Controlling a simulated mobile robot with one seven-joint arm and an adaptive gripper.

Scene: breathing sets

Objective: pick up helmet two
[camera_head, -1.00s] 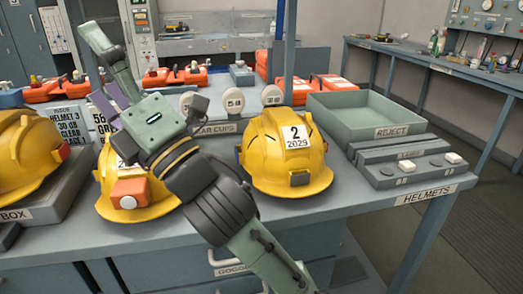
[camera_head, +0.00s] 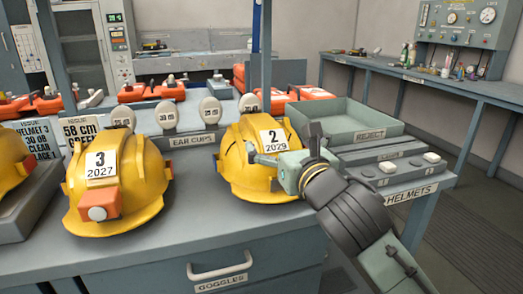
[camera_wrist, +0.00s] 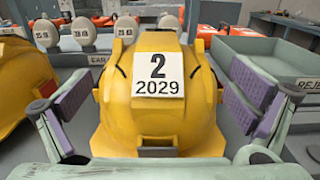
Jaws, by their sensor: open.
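Helmet two (camera_head: 240,165) is a yellow hard hat with a white label reading 2 and 2029. It sits upright on the grey bench, left of the reject tray. In the wrist view the helmet (camera_wrist: 160,115) fills the middle of the picture, between my two spread fingers. My gripper (camera_wrist: 160,112) is open, with one purple-padded finger on each side of it. In the head view my gripper (camera_head: 280,160) is at the helmet's right front and hides part of that side. I cannot tell whether the pads touch the shell.
Helmet three (camera_head: 110,185), yellow with an orange lamp, stands to the left. The grey reject tray (camera_head: 345,137) and a panel with white blocks (camera_head: 390,167) are at the right. Round ear cups (camera_head: 210,110) stand behind. Issue signs (camera_head: 80,132) stand at the back left.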

